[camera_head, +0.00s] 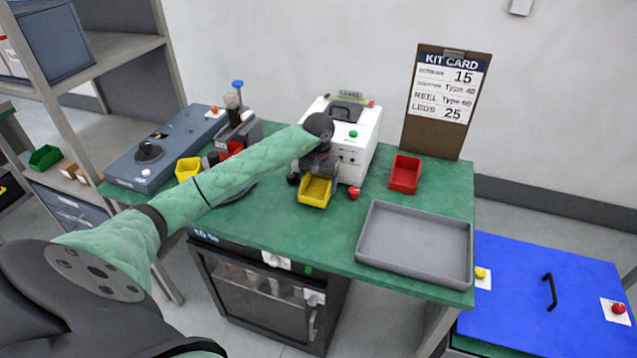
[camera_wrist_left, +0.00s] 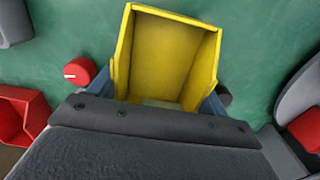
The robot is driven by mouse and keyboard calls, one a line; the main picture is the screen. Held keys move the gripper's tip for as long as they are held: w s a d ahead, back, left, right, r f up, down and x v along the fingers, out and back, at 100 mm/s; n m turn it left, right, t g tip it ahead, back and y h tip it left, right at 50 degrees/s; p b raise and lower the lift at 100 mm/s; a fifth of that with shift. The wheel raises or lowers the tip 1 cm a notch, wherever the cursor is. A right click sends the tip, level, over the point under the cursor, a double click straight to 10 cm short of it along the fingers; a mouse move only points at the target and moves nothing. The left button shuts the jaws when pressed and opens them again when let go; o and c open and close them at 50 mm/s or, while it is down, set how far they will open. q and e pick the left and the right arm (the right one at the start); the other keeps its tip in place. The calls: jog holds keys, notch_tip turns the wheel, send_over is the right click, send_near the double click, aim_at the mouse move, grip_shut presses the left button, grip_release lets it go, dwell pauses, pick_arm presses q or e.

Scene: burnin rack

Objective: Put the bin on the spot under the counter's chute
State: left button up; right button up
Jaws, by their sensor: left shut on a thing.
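A yellow bin (camera_head: 315,192) is at the front of the white counter (camera_head: 357,135) on the green bench. My left gripper (camera_head: 313,172) comes down over the bin's back side and is shut on it. In the left wrist view the empty, open-topped bin (camera_wrist_left: 172,50) sits between the blue fingers of the gripper (camera_wrist_left: 163,100). I cannot tell whether the bin touches the bench. The counter's chute and the spot under it are hidden behind my arm and gripper. My right gripper is not in view.
A red knob (camera_head: 354,193) is just right of the bin. A red bin (camera_head: 405,174) and a grey tray (camera_head: 414,244) stand farther right. Another yellow bin (camera_head: 188,168) and a blue-grey machine (camera_head: 165,150) are at the left. The kit card (camera_head: 446,85) stands behind.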

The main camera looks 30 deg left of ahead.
pick_arm(q)
jog(key=shift+f, duration=0.15)
jog(key=o, duration=1)
jog(key=shift+s+f, duration=0.1)
jog(key=shift+f, duration=0.05)
jog(key=shift+d, duration=0.1)
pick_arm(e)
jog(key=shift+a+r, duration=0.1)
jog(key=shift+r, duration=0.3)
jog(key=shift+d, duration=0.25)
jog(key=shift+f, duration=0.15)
